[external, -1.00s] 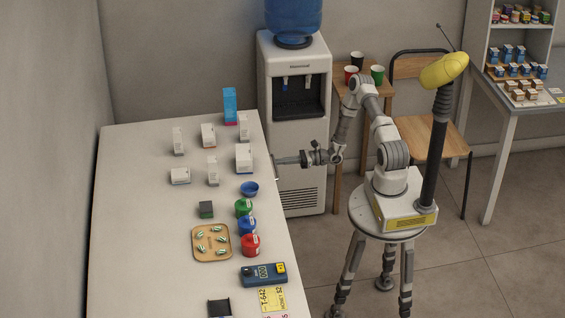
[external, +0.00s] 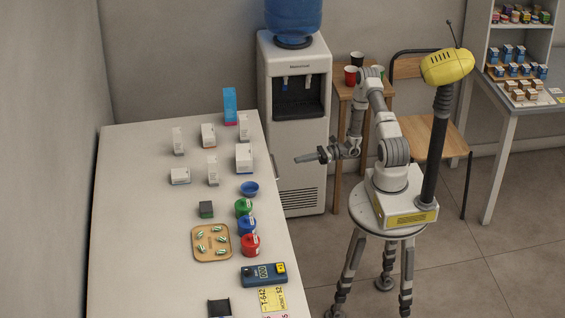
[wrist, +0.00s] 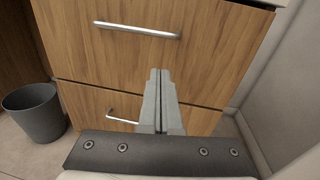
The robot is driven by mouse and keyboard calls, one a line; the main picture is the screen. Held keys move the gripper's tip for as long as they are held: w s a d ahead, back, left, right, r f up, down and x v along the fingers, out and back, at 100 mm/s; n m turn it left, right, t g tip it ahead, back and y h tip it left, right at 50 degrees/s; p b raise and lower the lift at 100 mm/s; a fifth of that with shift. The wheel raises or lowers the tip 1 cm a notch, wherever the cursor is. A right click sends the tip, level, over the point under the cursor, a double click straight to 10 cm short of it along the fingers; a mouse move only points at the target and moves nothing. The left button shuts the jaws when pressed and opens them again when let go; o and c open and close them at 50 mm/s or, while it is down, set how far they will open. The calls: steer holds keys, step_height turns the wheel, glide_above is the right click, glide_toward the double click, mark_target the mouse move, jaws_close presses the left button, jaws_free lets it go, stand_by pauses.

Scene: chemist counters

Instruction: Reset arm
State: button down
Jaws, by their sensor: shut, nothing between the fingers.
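My gripper (external: 297,160) is shut and empty. In the external view it points left, in the air between the counter and my base, in front of the water cooler. The wrist view shows its two fingers (wrist: 160,73) pressed together, with a wooden drawer front behind them. My arm is bent, with its elbow up near the cooler's right side. Nothing is touching the fingers as far as I can see.
The white counter (external: 140,220) on the left holds several boxes, coloured jars and a pill tray (external: 196,252). The water cooler (external: 315,135) stands behind my gripper. In the wrist view are drawer handles (wrist: 137,30) and a dark bin (wrist: 35,110).

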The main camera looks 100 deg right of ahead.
steer(key=w+a+r+n+g+y, duration=0.1)
steer(key=a+r+n+g+y, duration=0.1)
steer(key=a+r+n+g, duration=0.8)
steer(key=a+r+n+g+y, duration=0.3)
steer(key=a+r+n+g, duration=0.35)
steer(key=a+n, duration=0.6)
steer(key=s+a+r+n+t+h, duration=0.2)
steer(key=s+a+r+n+h, duration=0.15)
steer(key=r+n, duration=0.3)
steer(key=s+a+r+n+t+h, duration=0.25)
steer(key=a+r+n+h, duration=0.2)
steer(key=r, duration=0.25)
step_height(320, 180, up, 15)
steer(key=p, duration=1.5)
step_height(320, 180, down, 26)
steer(key=b, duration=2.5)
steer(key=shift+a+r+y, duration=0.15)
steer(key=shift+r+y, duration=0.1)
steer(key=shift+y, duration=0.15)
steer(key=shift+n, duration=0.25)
